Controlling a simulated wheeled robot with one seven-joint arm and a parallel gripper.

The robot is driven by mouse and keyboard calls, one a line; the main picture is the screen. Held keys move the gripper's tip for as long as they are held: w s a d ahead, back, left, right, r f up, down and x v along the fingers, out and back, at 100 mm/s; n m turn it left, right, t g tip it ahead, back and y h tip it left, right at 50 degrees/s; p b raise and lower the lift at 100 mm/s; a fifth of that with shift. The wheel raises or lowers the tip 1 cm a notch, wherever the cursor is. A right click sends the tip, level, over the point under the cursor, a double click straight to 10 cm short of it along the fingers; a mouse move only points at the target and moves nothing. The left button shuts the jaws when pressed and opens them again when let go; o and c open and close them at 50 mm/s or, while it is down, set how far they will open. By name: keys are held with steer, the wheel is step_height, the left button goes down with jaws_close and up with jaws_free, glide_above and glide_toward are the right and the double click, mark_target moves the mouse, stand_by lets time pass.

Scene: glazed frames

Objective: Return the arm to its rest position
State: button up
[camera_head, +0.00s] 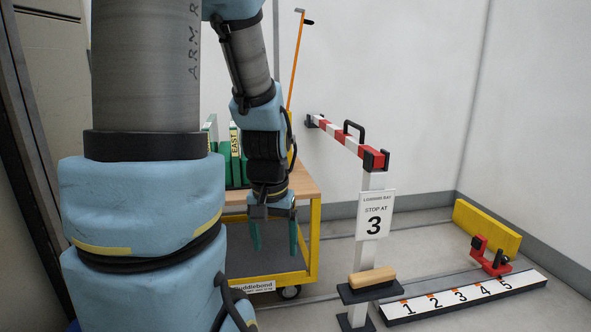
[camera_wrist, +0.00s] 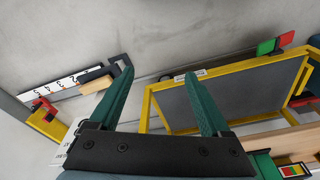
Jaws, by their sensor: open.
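My gripper (camera_head: 273,240) hangs downward from my arm in front of the yellow cart, in the head view. Its two green fingers are spread apart with nothing between them. In the wrist view my gripper (camera_wrist: 158,78) also shows open and empty, with grey floor beyond the fingertips. My upper arm (camera_head: 145,90) and blue-padded joint fill the left of the head view and hide part of the cart.
A yellow cart (camera_head: 314,235) with a wooden top carries green binders (camera_head: 236,155). A numbered strip (camera_head: 465,295) lies on the floor.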

step_height(320, 180, up, 39)
steer(key=s+a+n+p, duration=0.1)
steer(key=a+p, duration=0.1)
steer(key=p, duration=3.6)
steer(key=shift+s+a, duration=0.2)
